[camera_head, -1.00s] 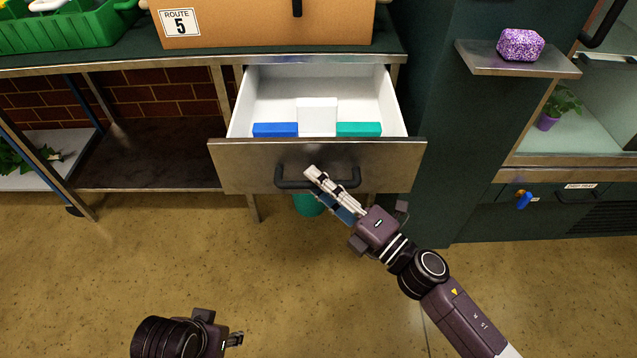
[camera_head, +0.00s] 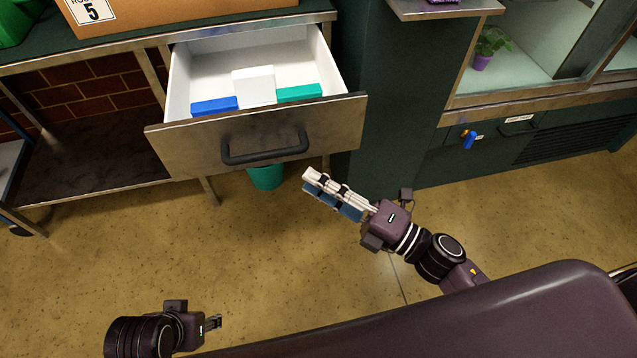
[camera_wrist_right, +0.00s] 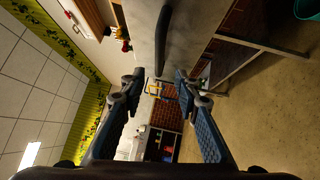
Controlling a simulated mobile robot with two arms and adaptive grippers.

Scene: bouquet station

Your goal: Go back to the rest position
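The drawer (camera_head: 255,135) stands pulled out under the counter, with a dark bar handle (camera_head: 265,150) on its metal front. The handle also shows in the right wrist view (camera_wrist_right: 163,40). My right gripper (camera_head: 309,182) is off the handle, to its lower right, over the floor. In the right wrist view its two fingers (camera_wrist_right: 158,86) are spread apart with nothing between them. My left gripper (camera_head: 217,322) is low at the left over the floor, and its fingers are too small to read.
The drawer holds a blue block (camera_head: 215,106), a white block (camera_head: 254,86) and a teal block (camera_head: 299,92). A cardboard box (camera_head: 170,12) stands on the counter. A teal bin (camera_head: 266,177) is below the drawer. A cabinet with a glass front (camera_head: 545,50) is at right. The floor in front is clear.

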